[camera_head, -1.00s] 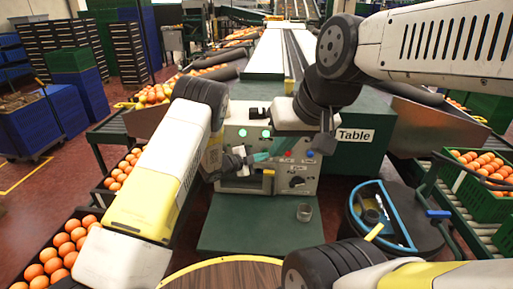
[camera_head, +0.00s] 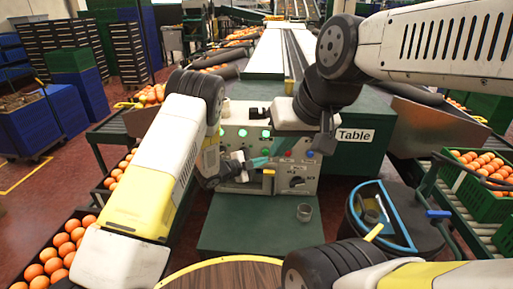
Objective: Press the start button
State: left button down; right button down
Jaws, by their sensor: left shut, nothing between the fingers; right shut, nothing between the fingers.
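The control panel (camera_head: 300,172) is a pale box on the machine with lit green lights or buttons (camera_head: 266,134), a red button (camera_head: 288,153), a blue button (camera_head: 310,154) and a dark knob (camera_head: 296,182). No label tells me which one is the start button. My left gripper (camera_head: 262,162) is shut and empty, its teal tip close to the panel face just below a green button (camera_head: 265,151). I cannot tell whether it touches. My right gripper (camera_head: 326,141) is shut and empty, hanging in front of the panel's upper right.
A round black bin with a blue rim (camera_head: 400,225) stands to the right. Crates of oranges (camera_head: 488,172) flank both sides.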

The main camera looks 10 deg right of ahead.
pick_arm(q)
jog(key=s, duration=0.1)
jog(key=s+a, duration=0.1)
jog(key=s, duration=0.1)
jog(key=shift+s, duration=0.3)
dwell(0.4)
jog(key=w+a+r+n+t+y, duration=0.35)
jog(key=w+a+r+n, duration=0.2)
jog(key=a+r, duration=0.45)
jog(key=s+a+r+n+y, duration=0.3)
jog(key=a+r+n+y, duration=0.35)
jog(key=a+r, duration=0.6)
jog(key=s+a+r+n+g+y, duration=0.1)
jog(key=s+a+r+n, duration=0.25)
jog(key=s, duration=0.35)
jog(key=s+a+r+n+g, duration=0.1)
jog(key=s+a+r+n, duration=0.25)
jog(key=s, duration=0.35)
jog(key=s+a+n+g, duration=0.2)
jog(key=s+n+g, duration=0.1)
jog(key=s, duration=1.7)
jog(key=shift+f+n, duration=0.35)
jog(key=shift+n, duration=0.15)
